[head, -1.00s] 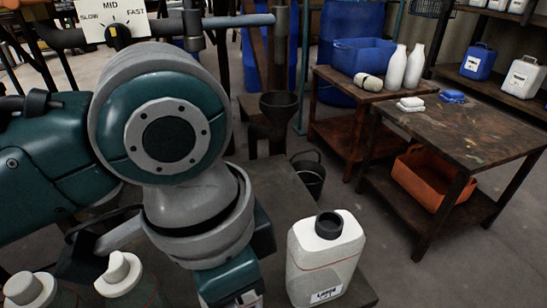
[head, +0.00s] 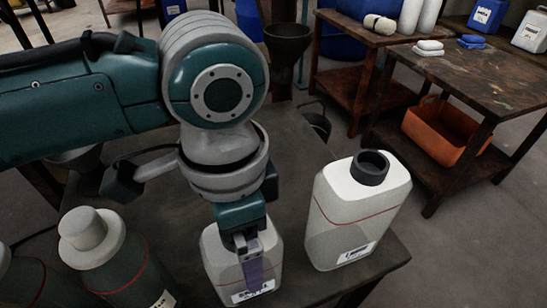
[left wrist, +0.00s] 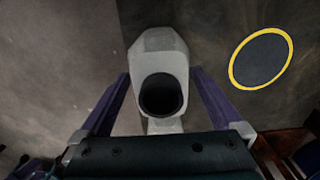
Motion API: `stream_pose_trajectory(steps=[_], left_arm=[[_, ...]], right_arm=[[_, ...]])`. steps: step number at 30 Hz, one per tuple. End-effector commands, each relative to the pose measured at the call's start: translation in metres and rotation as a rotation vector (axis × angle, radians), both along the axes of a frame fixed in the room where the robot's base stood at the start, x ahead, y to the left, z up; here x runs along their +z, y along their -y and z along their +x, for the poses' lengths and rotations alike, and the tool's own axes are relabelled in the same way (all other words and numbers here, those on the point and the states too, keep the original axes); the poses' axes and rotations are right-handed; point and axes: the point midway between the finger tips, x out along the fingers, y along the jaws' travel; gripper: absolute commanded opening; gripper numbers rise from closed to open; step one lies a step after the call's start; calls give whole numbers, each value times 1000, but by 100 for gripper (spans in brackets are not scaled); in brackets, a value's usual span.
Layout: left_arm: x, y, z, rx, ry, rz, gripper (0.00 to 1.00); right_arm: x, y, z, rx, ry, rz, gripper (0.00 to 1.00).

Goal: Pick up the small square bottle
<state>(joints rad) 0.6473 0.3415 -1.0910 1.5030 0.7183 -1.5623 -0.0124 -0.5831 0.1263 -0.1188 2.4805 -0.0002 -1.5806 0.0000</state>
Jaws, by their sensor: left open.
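A small square bottle (head: 218,262), off-white with a label, stands on the dark table under my left gripper (head: 252,268). My gripper and wrist hide its top in the head view. In the left wrist view the bottle (left wrist: 158,50) shows its dark round neck between the two purple fingers. My left gripper (left wrist: 160,100) is open, with one finger on each side of the bottle; I cannot tell whether either touches it. My right gripper is not in view.
A larger square bottle (head: 350,215) with a dark neck stands close to the right. Green bottles with pale caps (head: 105,255) stand at the left. A dark disc with a yellow rim (left wrist: 261,58) shows in the wrist view. An orange bin (head: 445,132) sits under a far table.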

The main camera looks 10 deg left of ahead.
Motion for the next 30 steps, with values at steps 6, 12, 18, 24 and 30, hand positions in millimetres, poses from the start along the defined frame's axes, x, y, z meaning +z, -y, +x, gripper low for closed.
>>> stream_pose_trajectory(steps=[6, 12, 18, 24, 30], left_arm=[[-10, 0, 0, 0, 1, 0, 100], [-10, 0, 0, 0, 1, 0, 85], [-10, 0, 0, 0, 1, 0, 63], [-10, 0, 0, 0, 1, 0, 40], [-9, 0, 0, 0, 1, 0, 22]], right_arm=[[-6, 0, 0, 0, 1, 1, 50], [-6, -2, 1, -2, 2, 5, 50], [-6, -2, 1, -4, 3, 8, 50], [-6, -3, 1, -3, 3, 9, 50], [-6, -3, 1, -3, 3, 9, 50]])
